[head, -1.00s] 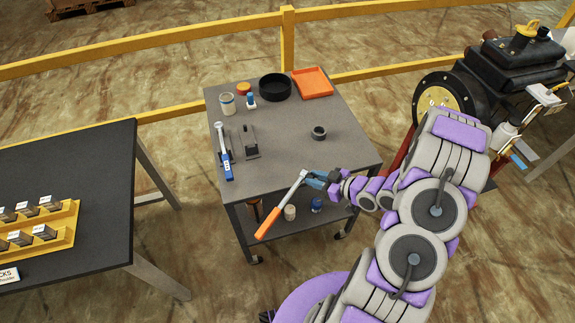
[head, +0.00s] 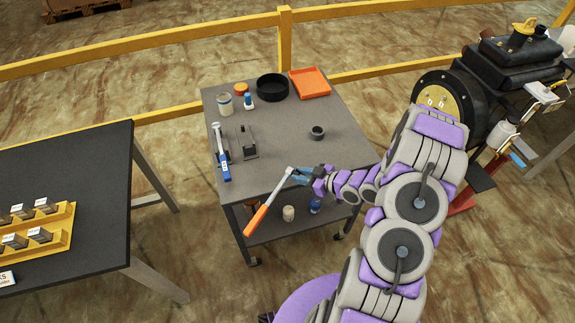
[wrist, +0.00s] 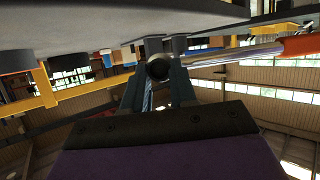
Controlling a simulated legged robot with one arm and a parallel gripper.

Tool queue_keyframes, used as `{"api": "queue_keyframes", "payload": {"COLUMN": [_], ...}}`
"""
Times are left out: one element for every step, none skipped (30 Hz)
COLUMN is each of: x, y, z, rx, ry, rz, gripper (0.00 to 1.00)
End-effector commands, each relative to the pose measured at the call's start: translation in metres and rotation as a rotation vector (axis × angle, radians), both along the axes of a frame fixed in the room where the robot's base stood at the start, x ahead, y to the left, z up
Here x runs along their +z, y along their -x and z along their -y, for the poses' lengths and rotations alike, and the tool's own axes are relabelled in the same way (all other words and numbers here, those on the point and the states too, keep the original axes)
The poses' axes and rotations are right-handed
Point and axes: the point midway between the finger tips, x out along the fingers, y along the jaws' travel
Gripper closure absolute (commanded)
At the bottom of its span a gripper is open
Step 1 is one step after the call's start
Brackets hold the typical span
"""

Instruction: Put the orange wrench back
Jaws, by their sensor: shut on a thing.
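The orange-handled wrench (head: 257,220) is held in my gripper (head: 299,176) in front of the grey cart's near edge. Its silver head end is in the jaws, and its orange handle points down and to the left. In the wrist view, my gripper (wrist: 158,80) is shut on the wrench, whose silver shaft (wrist: 235,54) runs right to the orange handle (wrist: 300,44). On the cart top (head: 285,150), a blue-handled wrench (head: 220,152) lies at the left beside a dark holder (head: 248,145). I cannot tell whether the holder has a free slot.
The cart's back holds a white can (head: 225,104), a black round tray (head: 272,87) and an orange tray (head: 310,83). A dark ring (head: 317,132) sits right of centre. A black table (head: 90,190) stands left. A yellow rail (head: 150,42) runs behind; machinery (head: 470,95) stands right.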

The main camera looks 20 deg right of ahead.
Motion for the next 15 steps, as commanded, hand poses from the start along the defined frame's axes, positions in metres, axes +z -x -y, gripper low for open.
{"api": "queue_keyframes", "payload": {"x": [-0.002,-0.003,-0.004,-0.005,-0.005,-0.006,-0.006,-0.006,-0.006,-0.006,-0.007,-0.007,-0.007,-0.007,-0.007], "y": [-0.011,-0.017,-0.025,-0.031,-0.037,-0.045,-0.050,-0.055,-0.060,-0.063,-0.065,-0.067,-0.069,-0.070,-0.071], "z": [-0.004,-0.006,-0.008,-0.009,-0.010,-0.011,-0.013,-0.013,-0.015,-0.016,-0.016,-0.016,-0.016,-0.016,-0.017], "rx": [0.004,0.006,0.005,0.004,0.004,0.003,0.004,0.004,0.003,0.002,0.002,0.001,0.001,0.000,0.000], "ry": [0.002,0.002,0.001,0.001,0.001,0.002,0.002,0.002,0.001,-0.001,-0.001,-0.002,-0.002,-0.003,-0.003], "rz": [0.004,0.003,0.001,0.001,0.002,0.003,0.003,0.003,0.002,0.002,0.002,0.001,0.001,0.000,0.000], "gripper": [1.00,1.00,1.00,1.00,1.00,1.00,1.00,1.00,1.00,1.00,1.00,1.00,1.00,1.00,1.00]}}
